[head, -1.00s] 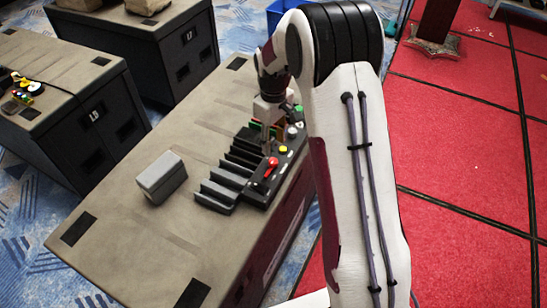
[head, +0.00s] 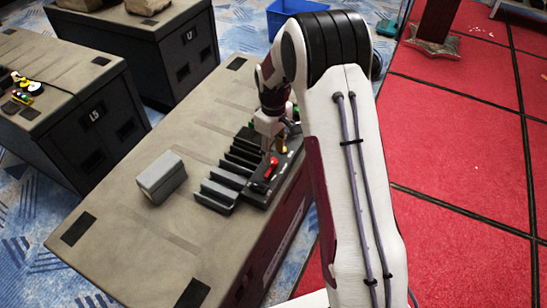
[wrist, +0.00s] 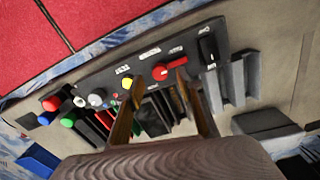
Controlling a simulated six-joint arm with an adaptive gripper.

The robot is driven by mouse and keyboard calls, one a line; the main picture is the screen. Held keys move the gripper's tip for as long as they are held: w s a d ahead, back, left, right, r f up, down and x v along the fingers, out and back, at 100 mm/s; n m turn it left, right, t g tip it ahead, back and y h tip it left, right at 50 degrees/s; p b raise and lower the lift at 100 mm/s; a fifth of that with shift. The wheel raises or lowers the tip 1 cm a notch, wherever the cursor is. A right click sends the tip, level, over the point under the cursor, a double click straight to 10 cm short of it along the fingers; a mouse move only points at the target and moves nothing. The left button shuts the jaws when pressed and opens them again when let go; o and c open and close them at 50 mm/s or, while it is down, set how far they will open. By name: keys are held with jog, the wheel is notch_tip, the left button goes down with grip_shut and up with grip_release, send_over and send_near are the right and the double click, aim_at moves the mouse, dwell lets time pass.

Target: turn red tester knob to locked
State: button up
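The red knob (head: 272,167) is on the black tester panel (head: 262,194) on the near workbench. In the wrist view, the red knob (wrist: 161,73) has a lever-like handle running slantwise, and the tip of my right-hand finger overlaps part of it. My gripper (head: 268,150) points down over the panel, just behind the red knob. In the wrist view, my gripper (wrist: 157,77) has its two fingers spread apart with nothing between them. The left-hand finger is beside the yellow button (wrist: 126,82). I cannot tell whether a finger touches the knob.
A black knob (wrist: 208,46) sits beside the red one. Black slotted holders (head: 222,188) adjoin the panel. A grey box (head: 161,177) stands on the bench's left, with clear surface around it.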

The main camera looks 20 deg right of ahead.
aim_at(274, 161)
jog(key=shift+f, duration=1.7)
grip_shut()
